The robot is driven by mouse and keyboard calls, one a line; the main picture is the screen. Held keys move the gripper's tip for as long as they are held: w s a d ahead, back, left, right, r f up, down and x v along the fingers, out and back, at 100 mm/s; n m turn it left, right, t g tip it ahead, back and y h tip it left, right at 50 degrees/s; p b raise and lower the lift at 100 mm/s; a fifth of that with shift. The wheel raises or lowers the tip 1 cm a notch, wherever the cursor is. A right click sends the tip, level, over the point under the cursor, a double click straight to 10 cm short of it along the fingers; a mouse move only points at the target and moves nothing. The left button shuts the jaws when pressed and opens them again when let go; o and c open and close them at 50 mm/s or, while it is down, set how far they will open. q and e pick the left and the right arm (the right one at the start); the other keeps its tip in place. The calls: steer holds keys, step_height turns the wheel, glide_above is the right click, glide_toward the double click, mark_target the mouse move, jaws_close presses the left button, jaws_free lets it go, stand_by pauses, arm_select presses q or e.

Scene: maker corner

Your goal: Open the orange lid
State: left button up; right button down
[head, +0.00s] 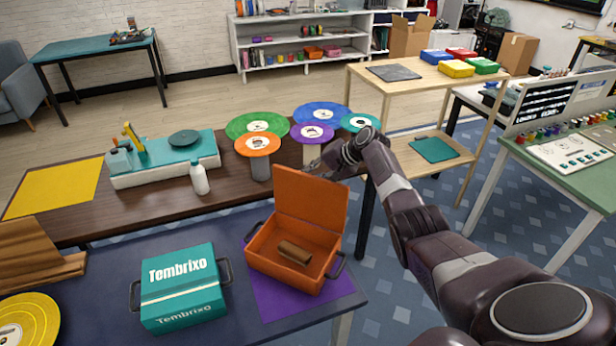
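The orange box (285,268) stands on a purple mat (325,308) on the near dark table. Its orange lid (311,205) is raised and stands roughly upright at the back edge, so the inside shows. A brown block-like object (294,252) lies inside. My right gripper (316,166) is behind the top of the lid, beyond its upper right corner. It is small and dark, and I cannot tell whether it touches the lid or how far its fingers are apart. My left gripper is not in view.
A closed teal Tembrixo box (181,287) stands left of the orange box. Round coloured stools or discs (257,143) and a teal record-player-like device (165,158) with a white bottle (199,180) are on the brown table behind. A wooden shelf unit (432,79) stands further back right.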

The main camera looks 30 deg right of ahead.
steer(key=c, duration=1.8)
jaws_free()
steer(key=shift+s+a+f+g, duration=0.1)
steer(key=shift+s+f+g, duration=0.25)
steer(key=shift+f, duration=0.45)
steer(key=shift+o, duration=0.2)
steer(key=shift+w+r, duration=0.1)
steer(key=shift+w+r, duration=0.1)
steer(key=shift+r, duration=0.05)
steer(key=shift+d+r, duration=0.15)
steer(key=shift+d, duration=0.05)
steer(key=v, duration=1.1)
steer(key=shift+s, duration=0.55)
